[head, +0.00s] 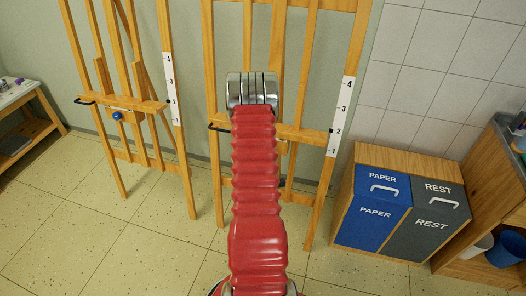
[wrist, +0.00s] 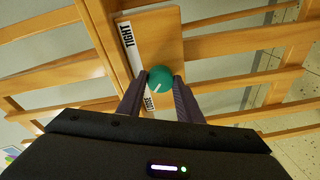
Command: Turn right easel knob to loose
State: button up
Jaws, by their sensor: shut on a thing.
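In the wrist view a round teal knob (wrist: 161,74) sits on a wooden board of the right easel (wrist: 190,50). My gripper (wrist: 159,82) is shut on the knob, one dark finger on each side. The knob carries a short white line that points down and to the left. A white strip beside it reads TIGHT (wrist: 127,35) at the upper end and LOOSE (wrist: 149,103) at the lower end, partly covered by the left finger. In the head view the right easel (head: 340,120) stands ahead; my red arm hides the knob and my fingers.
A left easel (head: 100,75) with a blue knob (head: 117,115) stands beside it. A wooden bin unit with PAPER (head: 370,215) and REST (head: 430,225) compartments is at the right, near a shelf (head: 490,180). Tiled floor is clear in front.

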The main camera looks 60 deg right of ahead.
jog(key=shift+r+n, duration=0.1)
jog(key=shift+n, duration=0.9)
jog(key=shift+w, duration=0.1)
jog(key=o, duration=1)
jog(key=shift+o, duration=0.2)
jog(key=shift+a, duration=0.1)
jog(key=v, duration=1.3)
jog(key=shift+a+r, duration=0.2)
jog(key=shift+a, duration=0.05)
